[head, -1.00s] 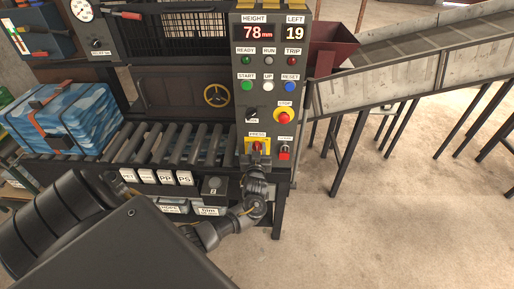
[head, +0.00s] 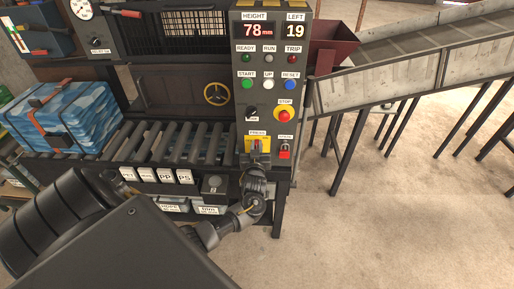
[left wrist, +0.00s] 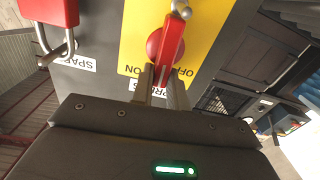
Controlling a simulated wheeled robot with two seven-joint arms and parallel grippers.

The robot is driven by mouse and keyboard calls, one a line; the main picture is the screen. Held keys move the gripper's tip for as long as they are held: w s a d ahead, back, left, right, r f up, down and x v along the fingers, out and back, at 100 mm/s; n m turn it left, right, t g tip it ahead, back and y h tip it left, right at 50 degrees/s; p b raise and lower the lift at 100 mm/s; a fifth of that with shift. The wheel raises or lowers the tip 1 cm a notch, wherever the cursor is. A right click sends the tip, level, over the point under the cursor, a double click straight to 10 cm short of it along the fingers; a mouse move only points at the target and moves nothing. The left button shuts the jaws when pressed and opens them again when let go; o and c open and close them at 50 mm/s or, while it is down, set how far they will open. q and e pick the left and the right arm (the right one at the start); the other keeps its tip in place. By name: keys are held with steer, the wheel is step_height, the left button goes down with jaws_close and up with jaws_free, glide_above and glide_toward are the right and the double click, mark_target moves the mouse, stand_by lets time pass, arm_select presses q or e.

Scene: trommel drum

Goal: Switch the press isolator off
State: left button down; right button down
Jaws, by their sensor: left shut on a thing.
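The press isolator is a red rotary handle (left wrist: 172,42) on a yellow plate (left wrist: 205,22) with ON and OFF marks, under the PRESS label in the head view. The plate also shows in the head view (head: 247,143). My left gripper (head: 258,150) is at the isolator, coming from below. In the left wrist view its fingers (left wrist: 164,84) are closed on the near end of the handle. That view is upside down. The handle stands nearly upright there, slightly tilted. A metal ring shows at its far end.
The SPARE switch with a red padlock (head: 285,151) is close to the right of the isolator. Above are the red STOP button (head: 284,114) and a black selector knob (head: 252,112). A roller conveyor (head: 180,143) is at left; the floor at right is open.

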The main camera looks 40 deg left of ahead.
arm_select(q)
steer(key=shift+s+a+f+n+b, duration=0.35)
steer(key=shift+n+b, duration=1.25)
steer(key=shift+n, duration=1.25)
steer(key=shift+s+a+f+n+b, duration=0.15)
steer(key=shift+a+f+n+b, duration=0.3)
steer(key=shift+n+b, duration=1.8)
steer(key=shift+s+a+f+n+b, duration=0.25)
steer(key=shift+f+n+b, duration=0.5)
steer(key=shift+n, duration=2.75)
steer(key=shift+r, duration=0.2)
steer(key=c, duration=1.4)
jaws_free()
